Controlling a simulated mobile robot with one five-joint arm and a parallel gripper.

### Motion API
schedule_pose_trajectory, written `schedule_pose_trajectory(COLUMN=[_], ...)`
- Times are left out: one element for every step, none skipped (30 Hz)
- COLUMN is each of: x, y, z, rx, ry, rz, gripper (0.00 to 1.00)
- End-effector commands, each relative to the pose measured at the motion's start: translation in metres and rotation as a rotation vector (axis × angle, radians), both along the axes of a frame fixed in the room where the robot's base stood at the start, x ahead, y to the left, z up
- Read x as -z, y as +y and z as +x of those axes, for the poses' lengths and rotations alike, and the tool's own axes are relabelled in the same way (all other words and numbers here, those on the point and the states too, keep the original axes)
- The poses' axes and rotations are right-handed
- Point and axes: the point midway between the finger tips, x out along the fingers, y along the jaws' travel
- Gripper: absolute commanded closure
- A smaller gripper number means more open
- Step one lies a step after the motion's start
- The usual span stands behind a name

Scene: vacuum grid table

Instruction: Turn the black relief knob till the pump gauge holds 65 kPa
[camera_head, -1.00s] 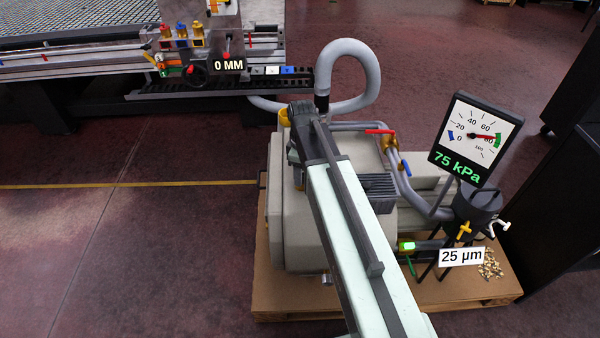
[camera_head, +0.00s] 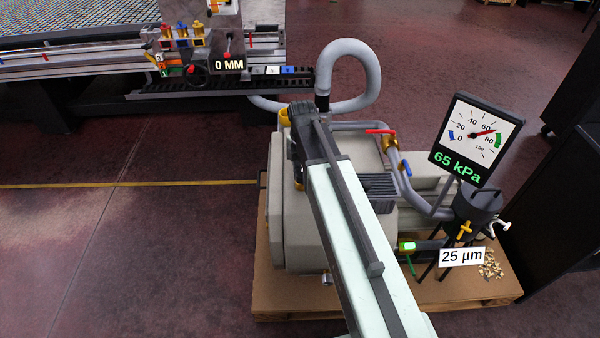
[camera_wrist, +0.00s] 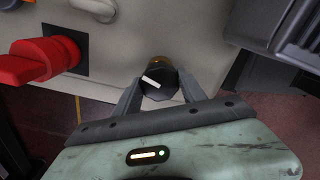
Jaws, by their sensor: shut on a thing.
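The black relief knob (camera_wrist: 160,79) shows in the wrist view on the pump's pale housing, with a white mark on its face. My gripper (camera_wrist: 157,92) has one finger on each side of the knob and is shut on it. In the head view my arm covers the knob and the gripper. The pump gauge (camera_head: 477,140) stands at the right on a dark panel. Its red needle points a little past 60, and its green digits read 65 kPa.
A red handle (camera_wrist: 35,62) sits just left of the knob in the wrist view. The pump (camera_head: 305,240) stands on a brown pallet (camera_head: 440,292). A black filter canister (camera_head: 478,203) stands below the gauge. Open floor lies left of the pump.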

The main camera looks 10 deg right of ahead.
Motion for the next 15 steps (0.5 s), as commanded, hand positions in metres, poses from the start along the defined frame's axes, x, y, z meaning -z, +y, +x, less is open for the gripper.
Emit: schedule_pose_trajectory(x=[-0.0001, -0.0002, -0.0002, -0.0002, -0.0002, -0.0002, -0.0002, -0.0002, -0.0002, -0.0002, -0.0003, -0.0003, -0.0003, -0.0003, -0.0003], y=[-0.0021, -0.0022, -0.0023, -0.0024, -0.0025, -0.0025, -0.0025, -0.0026, -0.0027, -0.0028, -0.0027, -0.0028, -0.0029, -0.0029, -0.003], z=[0.002, 0.002, 0.0022, 0.0022, 0.0022, 0.0023, 0.0024, 0.0025, 0.0026, 0.0026, 0.0027, 0.0027, 0.0029, 0.0029, 0.0029], rx=[-0.02, -0.033, -0.049, -0.059, -0.068, -0.08, -0.087, -0.093, -0.1, -0.104, -0.108, -0.112, -0.114, -0.115, -0.116], ry=[-0.006, -0.006, -0.006, -0.006, -0.006, -0.006, -0.007, -0.007, -0.007, -0.007, -0.007, -0.007, -0.007, -0.007, -0.007], rz=[-0.005, -0.005, -0.004, -0.004, -0.004, -0.004, -0.005, -0.005, -0.005, -0.005, -0.005, -0.005, -0.005, -0.005, -0.005], gripper=[0.92, 0.92, 0.92, 0.92, 0.92, 0.92, 0.92, 0.92, 0.92, 0.92, 0.92, 0.92, 0.92, 0.92, 0.92])
